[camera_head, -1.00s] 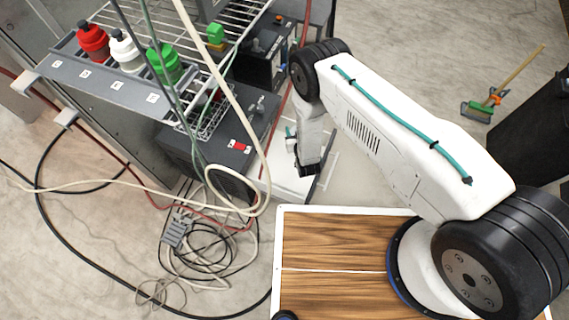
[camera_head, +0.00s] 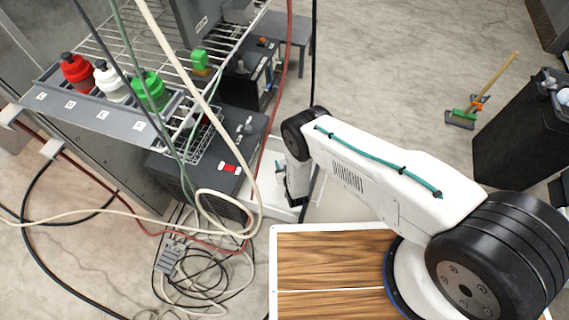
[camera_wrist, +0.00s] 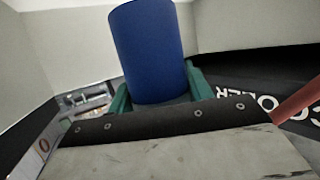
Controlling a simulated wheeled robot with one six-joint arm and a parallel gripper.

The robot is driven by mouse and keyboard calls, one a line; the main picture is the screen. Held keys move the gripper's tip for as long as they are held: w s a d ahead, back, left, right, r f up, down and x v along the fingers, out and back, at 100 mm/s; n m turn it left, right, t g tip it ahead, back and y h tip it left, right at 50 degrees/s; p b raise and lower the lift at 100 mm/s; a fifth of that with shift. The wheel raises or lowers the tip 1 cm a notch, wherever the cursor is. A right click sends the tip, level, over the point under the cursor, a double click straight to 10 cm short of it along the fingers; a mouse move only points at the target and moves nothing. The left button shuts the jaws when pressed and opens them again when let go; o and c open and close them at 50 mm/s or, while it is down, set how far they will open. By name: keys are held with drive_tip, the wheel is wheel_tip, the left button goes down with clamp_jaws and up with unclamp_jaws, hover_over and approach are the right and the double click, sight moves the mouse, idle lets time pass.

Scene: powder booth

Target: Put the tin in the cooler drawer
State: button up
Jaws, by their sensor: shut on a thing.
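The tin (camera_wrist: 148,50) is a plain blue cylinder in the wrist view. My gripper (camera_wrist: 160,90) is shut on it, with a teal finger on each side of its lower part. A dark panel with upside-down white lettering, partly hidden, that seems to read COOLER (camera_wrist: 270,103) lies just beside the fingers. Pale walls (camera_wrist: 225,25) stand behind the tin. In the head view, a white open drawer (camera_head: 268,188) sticks out beside a dark box with a red switch. My gripper (camera_head: 295,198) hangs at the drawer's right side; the tin cannot be made out there.
A wire rack (camera_head: 105,45) above the dark box (camera_head: 232,150) holds red, white and green bottles. Loose hoses hang in front of it, and cables (camera_head: 195,265) tangle on the floor.

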drive_tip(key=shift+f, duration=0.6)
drive_tip(key=o, duration=1.1)
drive_tip(key=shift+r, duration=0.6)
drive_tip(key=v, duration=0.7)
drive_tip(key=shift+s, duration=0.25)
drive_tip(key=shift+r, duration=0.15)
